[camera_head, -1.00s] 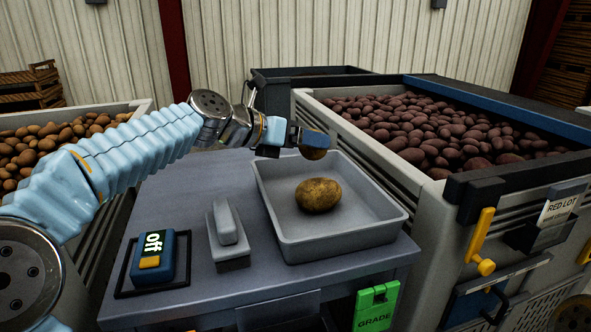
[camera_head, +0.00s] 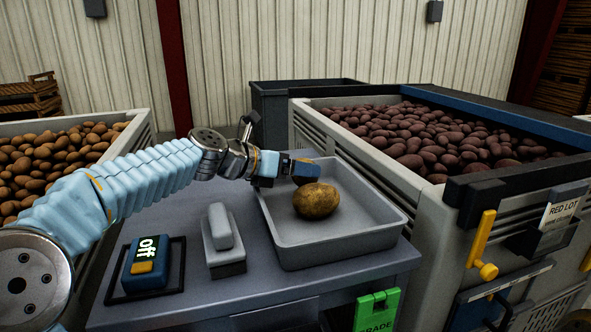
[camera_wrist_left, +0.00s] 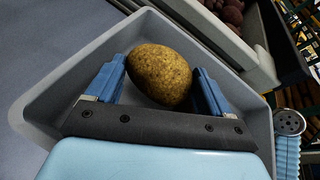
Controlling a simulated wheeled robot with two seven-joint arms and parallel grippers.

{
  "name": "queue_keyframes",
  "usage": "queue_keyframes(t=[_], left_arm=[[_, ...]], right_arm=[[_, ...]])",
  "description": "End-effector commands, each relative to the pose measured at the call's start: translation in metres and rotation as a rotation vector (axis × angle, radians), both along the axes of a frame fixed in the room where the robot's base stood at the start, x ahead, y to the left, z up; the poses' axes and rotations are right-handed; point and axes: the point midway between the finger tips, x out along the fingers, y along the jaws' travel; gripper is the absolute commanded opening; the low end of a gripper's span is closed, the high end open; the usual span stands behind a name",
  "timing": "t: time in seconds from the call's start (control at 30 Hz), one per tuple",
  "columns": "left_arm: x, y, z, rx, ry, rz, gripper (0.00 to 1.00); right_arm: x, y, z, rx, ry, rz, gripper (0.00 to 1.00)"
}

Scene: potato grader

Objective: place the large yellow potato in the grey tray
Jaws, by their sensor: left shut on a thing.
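The grey tray (camera_head: 345,248) stands on the table at centre. A yellow-brown potato (camera_head: 315,200) lies in it in the head view, in front of my left gripper's fingers. My left gripper (camera_head: 303,172) is low over the tray's back left part. In the left wrist view, a large speckled yellow potato (camera_wrist_left: 160,72) fills the gap between the two blue fingers, over the tray (camera_wrist_left: 60,95). The gripper is shut on it. My right gripper is out of view.
A bin of red potatoes (camera_head: 430,135) borders the right side, and one of brown potatoes (camera_head: 55,155) the left. A green grade tag (camera_head: 376,312) hangs at the front.

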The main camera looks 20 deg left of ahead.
Motion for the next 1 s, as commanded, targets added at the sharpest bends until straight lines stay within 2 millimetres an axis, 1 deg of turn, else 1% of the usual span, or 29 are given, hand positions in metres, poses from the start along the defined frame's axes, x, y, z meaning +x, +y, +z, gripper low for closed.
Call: queue_keyframes(t=[0.03, 0.27, 0.3, 0.4, 0.43, 0.67, 0.8, 0.87, 1.0], left_arm=[[0.0, -0.001, -0.006, 0.0, 0.008, -0.002, 0.45], [-0.001, -0.001, -0.014, 0.001, 0.016, -0.006, 0.45], [-0.001, -0.001, -0.015, 0.002, 0.018, -0.006, 0.83], [0.0, -0.001, -0.017, 0.002, 0.02, -0.007, 0.98], [0.0, -0.001, -0.017, 0.001, 0.021, -0.007, 1.0], [0.0, 0.0, -0.017, 0.002, 0.023, -0.006, 1.0], [0.0, 0.001, -0.002, 0.003, 0.023, -0.005, 1.0], [-0.01, 0.01, 0.0, 0.003, 0.019, 0.0, 1.0], [-0.035, 0.03, 0.016, 0.002, 0.014, 0.0, 1.0]], right_arm=[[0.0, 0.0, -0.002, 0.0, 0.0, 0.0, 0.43], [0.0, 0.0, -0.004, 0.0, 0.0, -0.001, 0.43], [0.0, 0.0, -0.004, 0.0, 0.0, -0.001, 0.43], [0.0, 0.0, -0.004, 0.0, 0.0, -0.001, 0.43], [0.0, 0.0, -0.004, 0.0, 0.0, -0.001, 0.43], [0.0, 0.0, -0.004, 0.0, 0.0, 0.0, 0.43], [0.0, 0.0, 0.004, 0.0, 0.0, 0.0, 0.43], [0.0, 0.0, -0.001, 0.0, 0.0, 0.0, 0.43], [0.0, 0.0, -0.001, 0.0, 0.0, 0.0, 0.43]])
